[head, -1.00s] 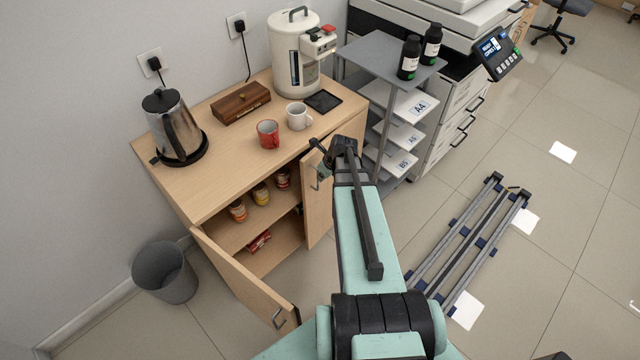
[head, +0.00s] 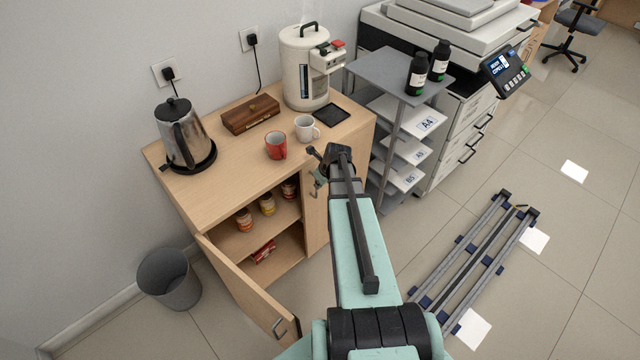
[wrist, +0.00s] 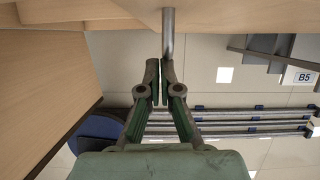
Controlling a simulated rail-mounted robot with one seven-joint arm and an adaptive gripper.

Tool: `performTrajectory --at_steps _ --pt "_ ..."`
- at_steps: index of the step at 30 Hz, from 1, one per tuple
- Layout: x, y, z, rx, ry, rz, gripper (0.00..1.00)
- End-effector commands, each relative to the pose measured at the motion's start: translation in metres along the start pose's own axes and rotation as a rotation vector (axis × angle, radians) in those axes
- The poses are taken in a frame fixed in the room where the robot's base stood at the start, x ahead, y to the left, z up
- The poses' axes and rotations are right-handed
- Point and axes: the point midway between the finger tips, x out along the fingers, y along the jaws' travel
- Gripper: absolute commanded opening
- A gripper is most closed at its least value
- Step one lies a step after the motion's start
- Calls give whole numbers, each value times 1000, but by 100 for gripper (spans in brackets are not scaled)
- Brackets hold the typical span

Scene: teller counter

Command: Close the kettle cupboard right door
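The kettle cupboard (head: 350,150) stands against the wall with both doors open. Its right door (head: 316,226) stands partly open, with a metal handle (head: 319,186) near its top; my arm hides part of it. The left door (head: 243,285) is swung wide open. My gripper (head: 318,155) is at the right door's upper part, close to the handle. In the wrist view my gripper's fingers (wrist: 160,80) are close together, with only a thin gap. A metal bar (wrist: 168,35), seemingly the handle, meets the fingertips; I cannot tell whether they touch it.
The kettle (head: 184,135), a red mug (head: 276,145), a white mug (head: 304,129) and a wooden box (head: 250,113) are on the cupboard top. A grey shelf stand (head: 395,70) is close to the right. A bin (head: 170,280) stands left; metal rails (head: 475,255) lie on the floor.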

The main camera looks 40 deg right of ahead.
Motion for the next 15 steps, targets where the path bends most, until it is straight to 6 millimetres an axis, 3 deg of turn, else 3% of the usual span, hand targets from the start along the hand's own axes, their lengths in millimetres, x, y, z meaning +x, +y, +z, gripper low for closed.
performTrajectory --at_steps 2,9,15 --pt "-1 1 3 1 -20 0 0" --pt "-17 13 -37 -3 -5 3 0" --pt "-51 13 -35 -4 -6 0 0"
